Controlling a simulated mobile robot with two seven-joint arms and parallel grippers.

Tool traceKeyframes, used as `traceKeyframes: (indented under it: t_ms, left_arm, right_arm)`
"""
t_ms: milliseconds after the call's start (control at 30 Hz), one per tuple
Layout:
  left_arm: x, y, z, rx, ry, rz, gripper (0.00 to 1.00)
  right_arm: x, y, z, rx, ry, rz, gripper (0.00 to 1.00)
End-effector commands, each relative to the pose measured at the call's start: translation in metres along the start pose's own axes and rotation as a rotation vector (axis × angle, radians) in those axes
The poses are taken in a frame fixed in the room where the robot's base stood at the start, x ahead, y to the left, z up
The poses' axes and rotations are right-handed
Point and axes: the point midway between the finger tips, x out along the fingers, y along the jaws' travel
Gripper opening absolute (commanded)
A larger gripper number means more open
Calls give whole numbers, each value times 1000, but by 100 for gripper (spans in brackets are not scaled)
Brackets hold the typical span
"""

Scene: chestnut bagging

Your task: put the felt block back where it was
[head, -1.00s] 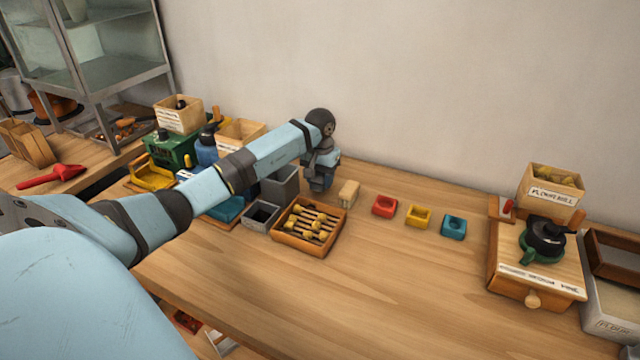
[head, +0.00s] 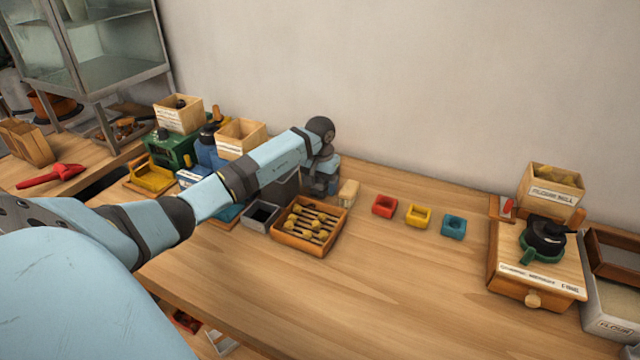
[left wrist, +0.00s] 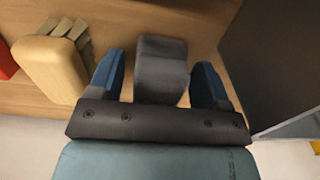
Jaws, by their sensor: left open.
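The grey felt block (left wrist: 163,55) shows in the left wrist view between the two blue fingers of my left gripper (left wrist: 158,78). The fingers are open, one on each side of the block, with a visible gap on the left and a narrow one on the right. In the head view my left gripper (head: 322,188) is low at the back of the table, beside a tall grey bin (head: 281,188). The block cannot be made out there. My right gripper is in neither current view.
A pale wooden brush (head: 347,193) stands close to the right of my left gripper; it also shows in the left wrist view (left wrist: 50,68). Red (head: 384,206), yellow (head: 418,215) and teal (head: 453,226) small holders stand farther right. The front middle table is clear.

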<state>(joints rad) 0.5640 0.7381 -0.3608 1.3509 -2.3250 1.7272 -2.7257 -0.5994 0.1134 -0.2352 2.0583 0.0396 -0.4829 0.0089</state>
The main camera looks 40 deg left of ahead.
Motion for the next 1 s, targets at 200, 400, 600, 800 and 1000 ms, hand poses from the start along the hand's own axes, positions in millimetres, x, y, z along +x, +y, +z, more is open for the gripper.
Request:
traceKeyframes:
  t_ms: [200,400,600,800,1000]
  left_arm:
    - [-38,-2,-2,0,6,-2,71]
    - [-82,-1,-1,0,5,-2,71]
    - [-111,0,0,0,2,0,71]
    - [-121,0,0,0,-1,1,71]
    - [-121,0,0,0,-1,1,71]
  right_arm:
    - [1,0,8,2,-15,0,43]
    - [0,1,12,-3,-22,0,43]
    - [-2,3,10,-10,-18,1,43]
    - [-2,4,6,-11,-10,2,43]
    - [-1,3,3,-7,-4,2,43]
